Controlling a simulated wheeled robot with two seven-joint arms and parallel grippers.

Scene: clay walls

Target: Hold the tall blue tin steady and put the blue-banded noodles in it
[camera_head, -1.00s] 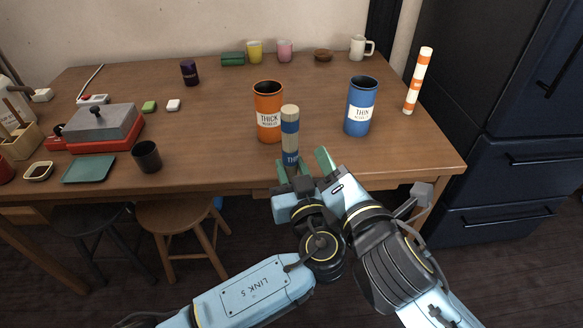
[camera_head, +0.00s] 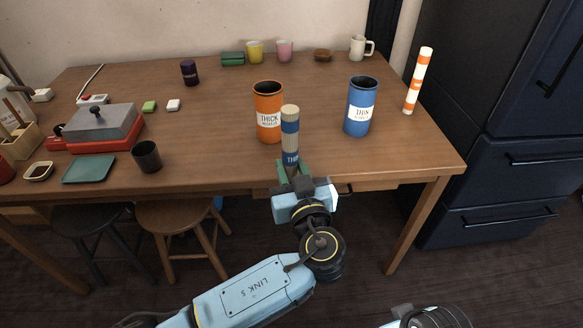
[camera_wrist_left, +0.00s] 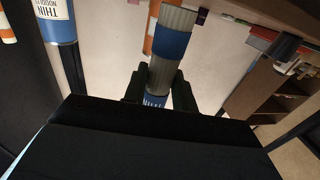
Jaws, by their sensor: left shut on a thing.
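The blue-banded noodles (camera_head: 290,143) are a beige upright bundle with blue bands near the table's front edge. My left gripper (camera_head: 289,172) is shut on their lower part. In the left wrist view the bundle (camera_wrist_left: 177,44) stands between the dark fingers (camera_wrist_left: 160,88). The tall blue tin (camera_head: 359,107) stands upright on the table to the right, with a white label and an open, dark top; it also shows in the left wrist view (camera_wrist_left: 57,20). No gripper touches it. A piece of my right arm shows at the bottom edge; its gripper is out of view.
An orange tin (camera_head: 267,112) labelled THICK stands just behind and left of the noodles. An orange-and-white striped bundle (camera_head: 418,80) stands right of the blue tin. A black cup (camera_head: 147,156) is at the left front.

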